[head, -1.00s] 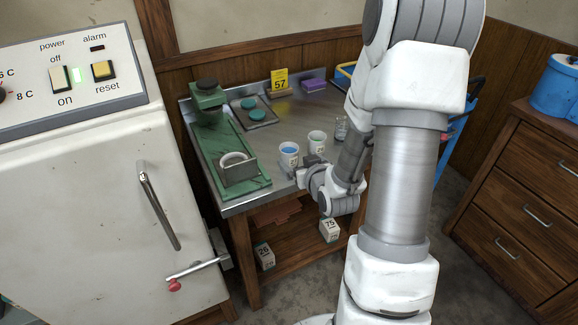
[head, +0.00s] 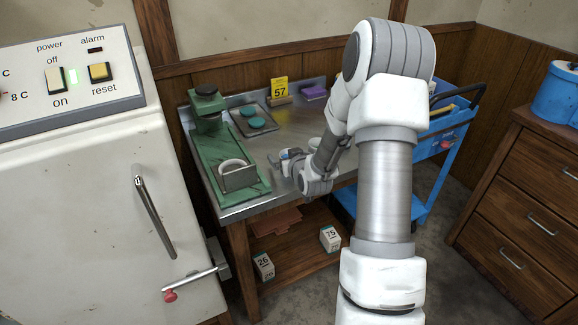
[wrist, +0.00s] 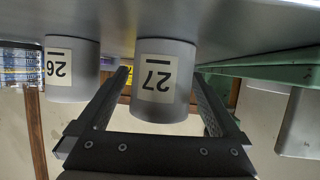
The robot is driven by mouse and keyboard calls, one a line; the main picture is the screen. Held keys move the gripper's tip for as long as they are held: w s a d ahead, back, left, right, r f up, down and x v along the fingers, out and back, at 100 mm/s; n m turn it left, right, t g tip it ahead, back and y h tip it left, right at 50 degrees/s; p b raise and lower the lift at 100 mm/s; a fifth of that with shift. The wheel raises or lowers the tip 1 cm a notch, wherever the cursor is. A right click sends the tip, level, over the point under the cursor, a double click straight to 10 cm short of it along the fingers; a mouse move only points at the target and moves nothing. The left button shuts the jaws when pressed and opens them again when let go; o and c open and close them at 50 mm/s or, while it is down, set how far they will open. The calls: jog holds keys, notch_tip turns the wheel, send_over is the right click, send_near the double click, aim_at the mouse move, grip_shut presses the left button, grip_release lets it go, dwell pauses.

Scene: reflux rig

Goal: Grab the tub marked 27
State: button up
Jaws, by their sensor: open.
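In the wrist view, which is upside down, the tub marked 27 (wrist: 165,100) is a pale grey cylinder with a white label. It stands on the metal bench top between the fingers of my gripper (wrist: 160,78). The fingers are open, one on each side of the tub, with a gap showing on the left; contact on the right is hard to tell. In the head view my gripper (head: 284,158) is low over the bench, and my arm and gripper hide most of the tub there.
A second tub marked 26 (wrist: 72,68) stands close beside, outside the left finger in the wrist view. On the bench (head: 255,205) are a green stand (head: 222,150), a tray with teal discs (head: 250,120), a yellow 57 sign (head: 280,88) and a purple block (head: 314,92). A blue cart (head: 440,140) is at right.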

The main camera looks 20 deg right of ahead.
jog(key=shift+w+f, duration=0.1)
jog(key=shift+w, duration=0.05)
jog(key=c, duration=1.4)
jog(key=shift+c, duration=0.4)
